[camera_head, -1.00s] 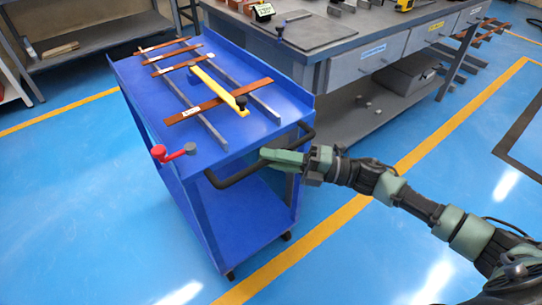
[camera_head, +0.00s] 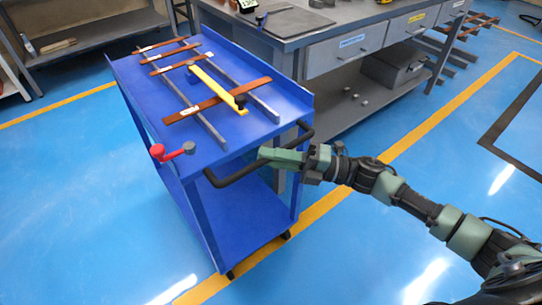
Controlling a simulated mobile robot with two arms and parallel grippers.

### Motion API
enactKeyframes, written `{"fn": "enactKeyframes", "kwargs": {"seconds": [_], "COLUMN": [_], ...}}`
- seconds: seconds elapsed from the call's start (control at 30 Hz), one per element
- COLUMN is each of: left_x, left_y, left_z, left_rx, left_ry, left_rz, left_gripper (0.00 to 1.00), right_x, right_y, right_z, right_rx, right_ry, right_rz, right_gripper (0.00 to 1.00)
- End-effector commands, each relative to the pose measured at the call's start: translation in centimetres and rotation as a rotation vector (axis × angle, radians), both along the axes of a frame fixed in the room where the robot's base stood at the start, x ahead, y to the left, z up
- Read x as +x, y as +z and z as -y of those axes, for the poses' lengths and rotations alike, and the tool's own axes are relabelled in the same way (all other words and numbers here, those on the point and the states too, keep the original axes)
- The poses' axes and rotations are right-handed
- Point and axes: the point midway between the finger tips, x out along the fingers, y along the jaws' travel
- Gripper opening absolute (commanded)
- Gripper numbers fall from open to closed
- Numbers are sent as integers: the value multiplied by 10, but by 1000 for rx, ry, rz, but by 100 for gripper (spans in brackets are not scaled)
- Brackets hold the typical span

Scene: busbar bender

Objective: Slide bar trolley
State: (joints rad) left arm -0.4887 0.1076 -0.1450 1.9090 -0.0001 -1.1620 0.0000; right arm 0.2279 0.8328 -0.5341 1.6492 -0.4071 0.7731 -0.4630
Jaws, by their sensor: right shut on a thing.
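The blue bar trolley (camera_head: 240,147) stands left of centre in the head view, with a black push handle (camera_head: 233,181) along its near side. Several copper bars (camera_head: 198,112) lie across grey rails on its top. A yellow bar with a black knob (camera_head: 213,84) lies lengthwise over them. A red-ended lever (camera_head: 160,153) sticks out at the trolley's near left corner. My right gripper (camera_head: 277,156) reaches in from the right and is shut on the black handle near its middle. My left gripper is not in view.
A grey workbench (camera_head: 320,50) with drawers (camera_head: 354,43) stands behind and right of the trolley, close to its right side. A shelf (camera_head: 95,33) stands at the back left. Blue floor (camera_head: 80,210) with yellow lines is clear at left and in front.

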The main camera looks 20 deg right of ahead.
Motion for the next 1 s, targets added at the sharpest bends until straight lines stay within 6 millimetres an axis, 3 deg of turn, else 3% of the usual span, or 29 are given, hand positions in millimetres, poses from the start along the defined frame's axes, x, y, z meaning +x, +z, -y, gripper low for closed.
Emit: {"fn": "enactKeyframes", "kwargs": {"seconds": [0.03,0.07,0.13,0.53,1.0], "left_x": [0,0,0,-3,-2], "left_y": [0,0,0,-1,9], "left_z": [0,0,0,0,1], "left_rx": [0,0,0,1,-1], "left_ry": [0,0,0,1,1], "left_rz": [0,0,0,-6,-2], "left_gripper": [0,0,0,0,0], "right_x": [-1,-1,0,-2,-30], "right_y": [-2,-2,-2,-2,-12], "right_z": [0,0,0,6,67], "right_rx": [-2,-2,-2,-1,-2], "right_ry": [0,0,0,-2,-1], "right_rz": [-3,-3,-3,-3,-3], "right_gripper": [0,19,38,38,38]}}
